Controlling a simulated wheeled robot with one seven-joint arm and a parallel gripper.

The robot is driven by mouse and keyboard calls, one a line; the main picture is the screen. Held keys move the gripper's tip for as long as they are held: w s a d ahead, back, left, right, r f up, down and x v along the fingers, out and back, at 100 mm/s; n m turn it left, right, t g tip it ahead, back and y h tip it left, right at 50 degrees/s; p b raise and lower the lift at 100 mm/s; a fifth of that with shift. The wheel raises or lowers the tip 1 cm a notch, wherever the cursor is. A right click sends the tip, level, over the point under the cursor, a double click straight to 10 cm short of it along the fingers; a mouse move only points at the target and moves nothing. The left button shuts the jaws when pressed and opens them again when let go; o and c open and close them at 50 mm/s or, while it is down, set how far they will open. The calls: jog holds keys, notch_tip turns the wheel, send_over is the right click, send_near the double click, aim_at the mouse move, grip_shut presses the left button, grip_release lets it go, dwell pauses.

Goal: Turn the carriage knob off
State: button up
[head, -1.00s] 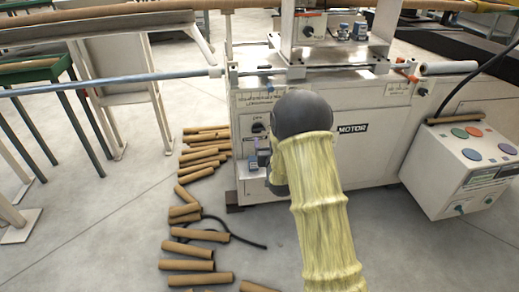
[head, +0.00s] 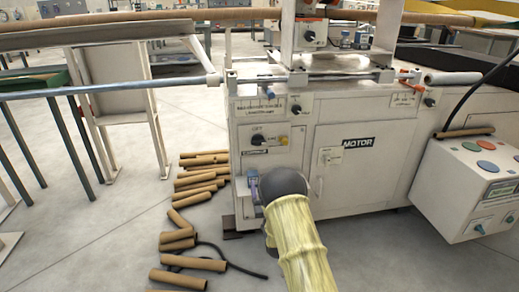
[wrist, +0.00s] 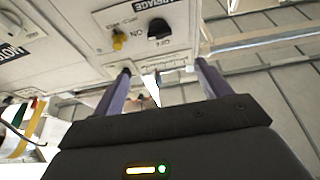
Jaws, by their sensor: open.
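The carriage knob is a small black rotary knob (head: 257,141) on the white front panel (head: 271,145) of the winder, left of a yellow knob (head: 283,139). In the wrist view, turned upside down, the black knob (wrist: 160,28) sits beside the yellow knob (wrist: 119,39), with OFF and ON marks and a CARRIAGE label (wrist: 160,4). Its exact pointer setting is hard to read. My gripper (wrist: 162,68) has its two purple fingers apart and empty, not touching the knob. In the head view my dark wrist and yellow-sleeved arm are below the panel and hide much of the gripper.
A MOTOR panel (head: 358,143) with a small switch is right of the knob panel. A control box (head: 466,195) with coloured buttons stands at the right. Cardboard tubes (head: 192,262) lie on the floor at left. A long blue-grey rod (head: 120,87) crosses the upper left.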

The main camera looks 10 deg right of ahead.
aim_at(259, 143)
jog(key=shift+w, duration=0.15)
jog(key=b+x, duration=0.6)
jog(key=x, duration=1.1)
jog(key=shift+w, duration=0.1)
jog(key=c, duration=1)
